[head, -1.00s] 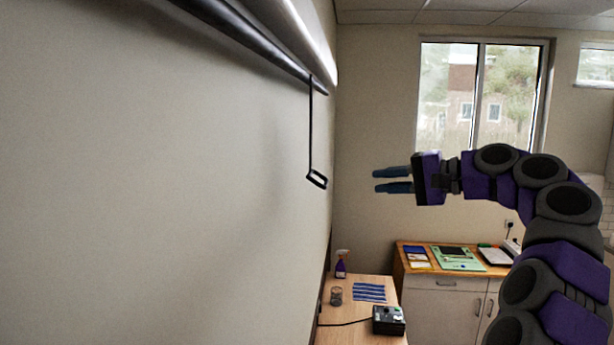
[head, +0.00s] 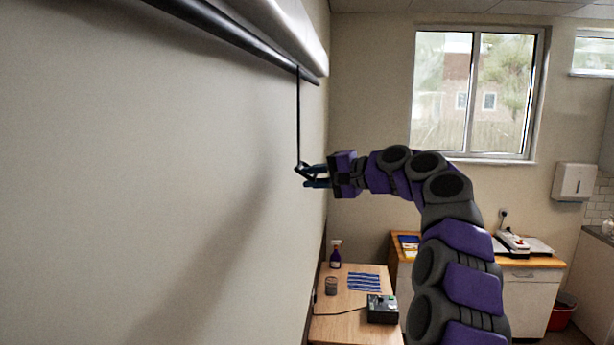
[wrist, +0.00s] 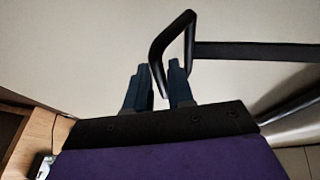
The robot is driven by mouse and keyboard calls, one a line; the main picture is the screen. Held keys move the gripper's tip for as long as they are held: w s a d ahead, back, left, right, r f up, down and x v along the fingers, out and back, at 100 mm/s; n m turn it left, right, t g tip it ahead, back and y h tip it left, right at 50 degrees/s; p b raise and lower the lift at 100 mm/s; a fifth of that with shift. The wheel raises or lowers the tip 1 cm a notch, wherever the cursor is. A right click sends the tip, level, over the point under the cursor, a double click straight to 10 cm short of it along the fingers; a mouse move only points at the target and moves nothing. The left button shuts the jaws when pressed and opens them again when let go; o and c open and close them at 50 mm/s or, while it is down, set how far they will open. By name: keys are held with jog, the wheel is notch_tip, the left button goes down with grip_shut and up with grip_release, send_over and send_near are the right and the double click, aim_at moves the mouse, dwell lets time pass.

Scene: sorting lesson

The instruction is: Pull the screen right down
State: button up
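The screen's dark bottom bar (head: 250,50) runs along the top of the wall under a white housing (head: 292,35). A black strap (head: 298,115) hangs from the bar and ends in a black loop handle (wrist: 158,45). My gripper (head: 312,176) is at the handle, its blue fingers pointing left towards the wall. In the wrist view, the two fingers are apart and one side of the loop reaches into the gap between them. I cannot tell whether either finger touches it. The screen itself is rolled up out of sight.
A wooden desk (head: 335,313) below holds a spray bottle (head: 336,254), a jar (head: 331,286), blue strips (head: 364,282) and a dark box with a cable (head: 382,309). A cabinet (head: 525,295) stands under the window (head: 474,95). The wall on the left is bare.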

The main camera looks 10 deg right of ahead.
jog(key=shift+w+a, duration=0.2)
jog(key=shift+a, duration=0.45)
jog(key=shift+w+a, duration=0.1)
jog(key=shift+a, duration=0.15)
jog(key=c, duration=0.3)
jog(key=shift+d, duration=0.1)
grip_shut()
